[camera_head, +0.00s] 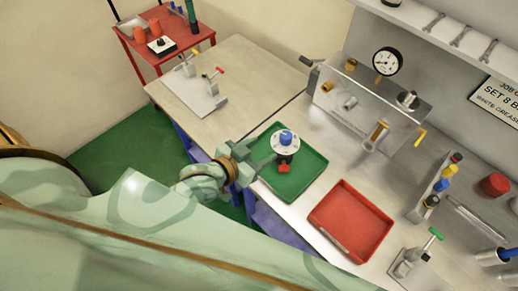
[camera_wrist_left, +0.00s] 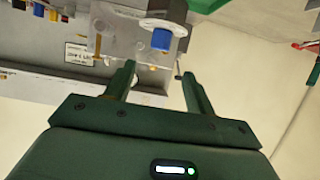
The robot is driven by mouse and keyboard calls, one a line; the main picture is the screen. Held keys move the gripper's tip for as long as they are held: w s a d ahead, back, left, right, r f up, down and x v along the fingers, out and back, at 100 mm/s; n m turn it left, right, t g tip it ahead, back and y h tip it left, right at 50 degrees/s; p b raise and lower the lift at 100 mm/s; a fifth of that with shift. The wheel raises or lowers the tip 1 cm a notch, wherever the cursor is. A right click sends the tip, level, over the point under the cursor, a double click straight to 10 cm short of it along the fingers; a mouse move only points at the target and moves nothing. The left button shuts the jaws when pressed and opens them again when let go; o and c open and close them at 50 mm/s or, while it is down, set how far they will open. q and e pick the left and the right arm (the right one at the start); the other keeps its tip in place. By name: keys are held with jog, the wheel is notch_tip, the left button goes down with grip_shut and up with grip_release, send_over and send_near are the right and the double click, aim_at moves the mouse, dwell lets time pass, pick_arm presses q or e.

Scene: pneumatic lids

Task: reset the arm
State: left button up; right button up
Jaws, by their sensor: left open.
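My left arm reaches in from the left in the head view. Its gripper (camera_head: 262,160) is at the left rim of the green tray (camera_head: 302,179), beside a round pale part with a blue top (camera_head: 285,138) and a red piece at its base. In the left wrist view the open fingers (camera_wrist_left: 158,69) have nothing between them. The blue-topped part (camera_wrist_left: 162,38) shows there beyond the fingertips. Whether the fingers touch it cannot be told. My right gripper is out of view.
A red tray (camera_head: 350,222) lies right of the green one. A clear-fronted fixture with a gauge (camera_head: 387,61) stands behind. A clamp with a green handle (camera_head: 416,256) is at the bench's front right. A red cart (camera_head: 165,50) stands back left.

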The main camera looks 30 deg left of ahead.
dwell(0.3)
pick_arm(q)
jog(key=s+a+r+m+g+y, duration=0.35)
jog(key=s+a+g+y, duration=0.25)
jog(key=s+a+y, duration=0.55)
jog(key=s+d+f+g+h+b, duration=0.1)
jog(key=d+f+h+b, duration=0.2)
jog(key=f, duration=1.3)
jog(key=s+f+g+h+b, duration=0.15)
jog(key=f+b, duration=0.35)
jog(key=f, duration=1.1)
jog(key=s+f+n+g+h+b, duration=0.1)
jog(key=s+f+b, duration=0.2)
jog(key=s+f, duration=0.6)
jog(key=s+f+n+g+h+b, duration=0.1)
jog(key=s+f+b, duration=0.3)
jog(key=s+f, duration=0.6)
notch_tip(320, 180, down, 5)
jog(key=shift+d+r+n+g, duration=0.1)
jog(key=shift+d+n+g, duration=0.15)
jog(key=shift+n+g, duration=0.45)
